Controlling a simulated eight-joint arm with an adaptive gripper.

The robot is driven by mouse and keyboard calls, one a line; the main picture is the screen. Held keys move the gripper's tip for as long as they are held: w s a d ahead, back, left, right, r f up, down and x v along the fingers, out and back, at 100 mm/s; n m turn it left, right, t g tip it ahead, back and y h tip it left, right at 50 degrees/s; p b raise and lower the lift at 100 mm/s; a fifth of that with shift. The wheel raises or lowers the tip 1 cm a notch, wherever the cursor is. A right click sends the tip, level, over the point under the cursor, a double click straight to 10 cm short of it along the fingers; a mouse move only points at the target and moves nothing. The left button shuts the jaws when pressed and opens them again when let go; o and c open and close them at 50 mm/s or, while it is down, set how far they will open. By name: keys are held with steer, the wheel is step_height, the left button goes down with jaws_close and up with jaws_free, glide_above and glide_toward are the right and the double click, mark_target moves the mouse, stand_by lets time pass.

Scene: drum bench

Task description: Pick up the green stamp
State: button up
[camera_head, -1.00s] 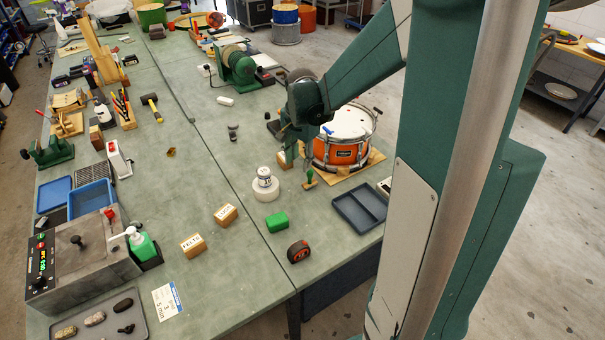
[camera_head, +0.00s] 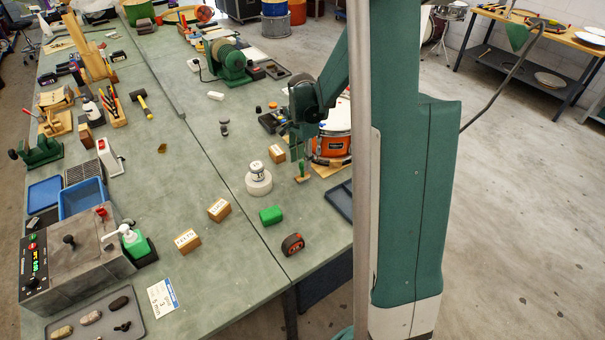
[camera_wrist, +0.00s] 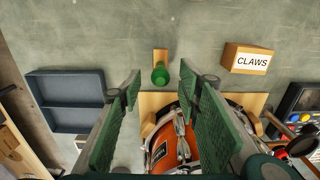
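The green stamp (camera_head: 302,171) stands on the bench in front of the orange drum, with a green handle on a small wooden base. In the wrist view the green stamp (camera_wrist: 160,74) shows ahead of the fingers, near the middle between them. My gripper (camera_head: 296,155) hangs just behind and above the stamp in the head view, beside the drum. In the wrist view my gripper (camera_wrist: 160,84) is open, its green pads wide apart with nothing between the tips. I cannot tell the exact gap to the stamp.
The orange drum (camera_wrist: 186,150) lies close below the fingers. A CLAWS box (camera_wrist: 248,60) is right of the stamp, a dark tray (camera_wrist: 68,75) left. A white round stand (camera_head: 258,184), green block (camera_head: 271,215) and tape measure (camera_head: 293,244) are nearby.

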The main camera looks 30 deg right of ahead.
mark_target(302, 172)
steer(key=shift+f, duration=1.3)
steer(key=shift+f, duration=0.1)
steer(key=shift+f+b, duration=0.5)
steer(key=shift+f, duration=2)
steer(key=shift+d, duration=0.1)
steer(key=c, duration=1)
